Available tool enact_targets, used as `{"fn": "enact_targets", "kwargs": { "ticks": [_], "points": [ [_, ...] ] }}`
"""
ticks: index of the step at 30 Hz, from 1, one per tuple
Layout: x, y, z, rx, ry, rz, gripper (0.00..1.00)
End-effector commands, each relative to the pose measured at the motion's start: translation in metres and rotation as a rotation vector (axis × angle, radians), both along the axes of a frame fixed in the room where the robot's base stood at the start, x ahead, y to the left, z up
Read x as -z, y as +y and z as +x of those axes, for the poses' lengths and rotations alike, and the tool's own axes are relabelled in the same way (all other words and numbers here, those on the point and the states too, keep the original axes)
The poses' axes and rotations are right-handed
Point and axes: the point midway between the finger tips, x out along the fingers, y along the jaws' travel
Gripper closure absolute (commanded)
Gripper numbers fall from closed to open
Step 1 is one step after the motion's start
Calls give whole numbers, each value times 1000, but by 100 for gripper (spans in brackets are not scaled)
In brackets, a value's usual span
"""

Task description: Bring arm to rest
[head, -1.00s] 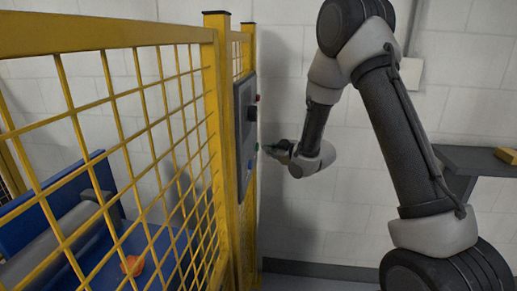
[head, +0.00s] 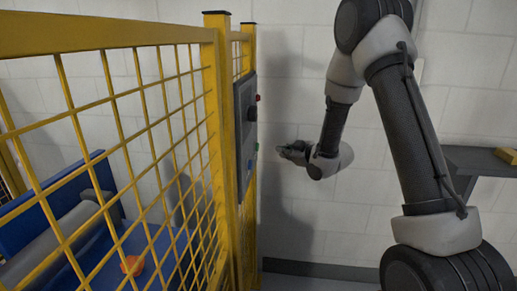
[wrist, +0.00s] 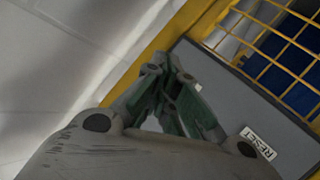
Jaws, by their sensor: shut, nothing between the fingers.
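My gripper (head: 286,151) is to the right of the grey control panel (head: 246,130) in the head view, apart from it. In the wrist view my gripper (wrist: 165,80) is shut with its fingertips together and holds nothing. The panel (wrist: 235,90) lies beyond the fingers there, with a RESET label (wrist: 258,143) at the lower right. A red button (head: 257,98) and a green button (head: 257,146) stick out from the panel's edge in the head view.
A yellow mesh fence (head: 110,47) fills the left, with a blue machine, a grey roller (head: 60,235) and an orange object (head: 132,265) behind it. A dark shelf (head: 478,160) with a yellow item (head: 507,155) is at right. Free space lies before the white wall (head: 290,60).

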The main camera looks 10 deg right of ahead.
Motion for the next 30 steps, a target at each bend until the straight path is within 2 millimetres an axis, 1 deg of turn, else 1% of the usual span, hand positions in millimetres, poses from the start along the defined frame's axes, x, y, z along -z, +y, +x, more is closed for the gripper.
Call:
{"fn": "enact_targets", "kwargs": {
  "ticks": [17,20,23,24,25,26,27,28,29,30],
  "points": [
    [1,0,0,2,7,5,100],
    [18,-5,-4,24,85,-12,100],
    [57,-24,-21,89,260,-61,100],
    [77,-35,-34,129,356,-86,100],
    [91,-44,-45,163,430,-106,100],
    [100,-54,-58,198,501,-124,100],
    [104,-67,-75,249,586,-147,100],
    [105,-76,-88,290,647,-163,100],
    [101,-86,-102,330,703,-175,100],
    [94,-98,-121,386,776,-189,100]
  ]
}}
